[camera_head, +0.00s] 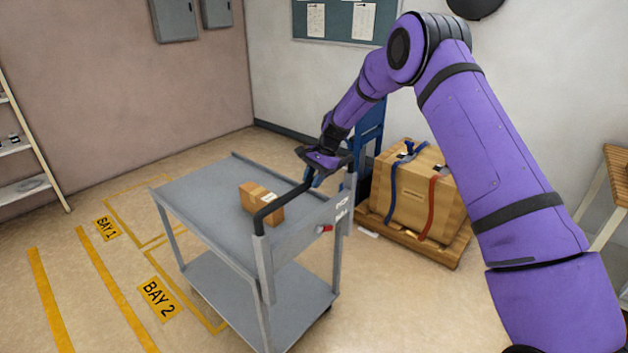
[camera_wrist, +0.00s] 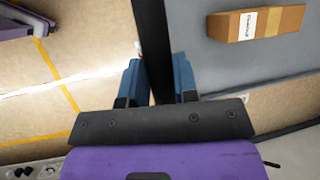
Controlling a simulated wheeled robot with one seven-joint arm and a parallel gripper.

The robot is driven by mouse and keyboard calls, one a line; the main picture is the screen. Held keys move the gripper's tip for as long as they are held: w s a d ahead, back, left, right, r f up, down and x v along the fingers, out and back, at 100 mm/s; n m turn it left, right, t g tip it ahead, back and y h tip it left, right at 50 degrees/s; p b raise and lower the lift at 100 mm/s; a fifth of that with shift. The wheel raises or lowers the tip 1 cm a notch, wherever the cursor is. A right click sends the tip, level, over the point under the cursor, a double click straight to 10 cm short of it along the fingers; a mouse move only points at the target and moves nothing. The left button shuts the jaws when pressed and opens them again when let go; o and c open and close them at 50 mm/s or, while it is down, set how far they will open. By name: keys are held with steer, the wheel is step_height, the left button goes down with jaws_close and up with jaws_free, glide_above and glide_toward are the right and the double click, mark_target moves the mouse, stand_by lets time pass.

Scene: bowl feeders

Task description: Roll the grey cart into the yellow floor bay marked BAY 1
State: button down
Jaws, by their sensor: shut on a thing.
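The grey cart (camera_head: 205,195) has two shelves and a black push handle (camera_head: 283,203) at its near right end. It stands on the floor, its left side next to the yellow floor outlines. The BAY 1 label (camera_head: 106,229) lies on the floor left of the cart. My gripper (camera_head: 318,172) is shut on the cart's handle. In the wrist view the blue fingers of my gripper (camera_wrist: 158,82) sit on both sides of the black handle bar (camera_wrist: 153,40). Part of the bay outline is hidden behind the cart.
A small cardboard box (camera_head: 261,203) rests on the cart's top shelf. The BAY 2 label (camera_head: 158,299) lies left of the cart. A strapped crate (camera_head: 416,195) on a pallet (camera_head: 440,251) stands to the right. A shelf rack (camera_head: 28,145) stands at the far left.

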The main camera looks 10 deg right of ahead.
steer(key=c, duration=0.9)
jaws_free()
steer(key=shift+r, duration=0.1)
steer(key=v, duration=1)
steer(key=shift+d+r, duration=0.2)
steer(key=shift+r, duration=0.05)
